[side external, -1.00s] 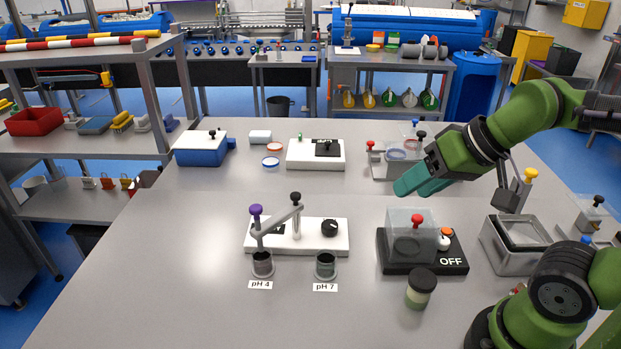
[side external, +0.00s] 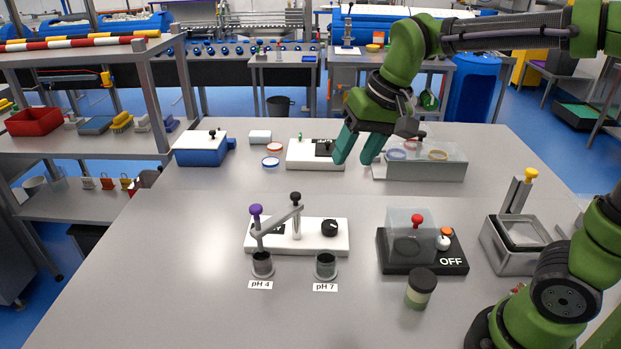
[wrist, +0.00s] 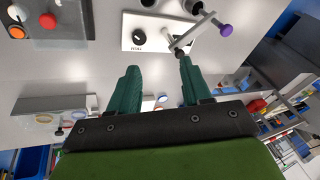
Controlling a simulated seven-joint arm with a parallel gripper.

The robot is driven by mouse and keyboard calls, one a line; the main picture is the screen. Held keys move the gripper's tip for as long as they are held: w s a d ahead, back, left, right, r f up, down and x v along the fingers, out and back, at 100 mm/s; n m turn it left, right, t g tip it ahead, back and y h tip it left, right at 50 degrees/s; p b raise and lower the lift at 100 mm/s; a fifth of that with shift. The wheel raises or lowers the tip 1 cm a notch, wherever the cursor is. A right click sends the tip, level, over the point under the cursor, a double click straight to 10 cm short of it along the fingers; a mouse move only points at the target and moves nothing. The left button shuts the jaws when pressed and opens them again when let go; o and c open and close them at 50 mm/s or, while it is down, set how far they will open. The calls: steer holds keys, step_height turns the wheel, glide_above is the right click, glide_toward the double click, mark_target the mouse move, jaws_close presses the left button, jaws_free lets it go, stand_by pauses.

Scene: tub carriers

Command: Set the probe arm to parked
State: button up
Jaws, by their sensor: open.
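The probe arm (side external: 278,222) is a grey bar on an upright post with a black knob, on a white base (side external: 312,240) with a black dial. Its free end, with a purple knob (side external: 256,210), points to the front left over the dark cup labelled pH 4 (side external: 263,264). I cannot tell whether the probe dips into that cup. A second cup, pH 7 (side external: 326,266), stands to its right. The probe arm (wrist: 192,36) and purple knob (wrist: 226,30) also show in the wrist view. My gripper (side external: 353,160) is open and empty, behind and right of the probe arm, apart from it.
A clear-covered black box marked OFF (side external: 425,264) and a lidded jar (side external: 420,288) stand right of the probe unit. Behind are a blue box (side external: 201,150), another white unit (side external: 305,155) and a clear tray (side external: 430,168). The table's front left is clear.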

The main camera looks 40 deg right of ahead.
mark_target(295, 194)
steer(key=w+a+r+m+g+h, duration=0.1)
steer(key=w+a+r+m+g, duration=0.1)
steer(key=w+m, duration=0.3)
steer(key=w+a+r+m+g+h, duration=0.1)
steer(key=w+a+m+g, duration=0.15)
steer(key=w, duration=0.45)
steer(key=shift+m+t, duration=0.25)
steer(key=shift+t, duration=0.2)
steer(key=f, duration=1)
steer(key=d+f, duration=0.1)
steer(key=f, duration=0.5)
steer(key=shift+w+f, duration=0.1)
steer(key=shift+w, duration=0.1)
jaws_close()
